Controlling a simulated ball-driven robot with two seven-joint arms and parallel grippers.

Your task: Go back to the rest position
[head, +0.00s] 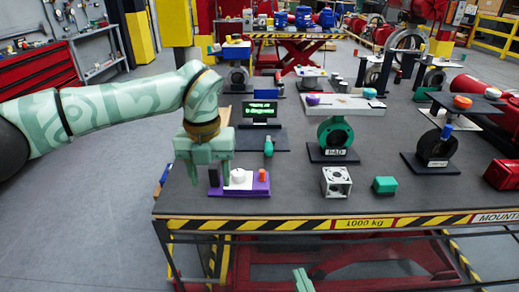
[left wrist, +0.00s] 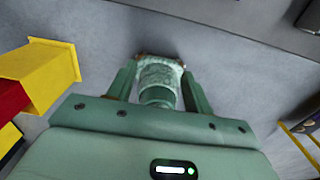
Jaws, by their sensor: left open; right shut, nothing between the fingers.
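In the left wrist view the open fingers (left wrist: 158,85) frame a pale green rounded part, apparently mine, over grey floor. My right gripper (head: 303,280) shows only as a small green tip at the bottom edge of the head view, below the table front, shut and empty.
Yellow posts stand behind on the left. Open floor (head: 80,220) lies left of the table.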

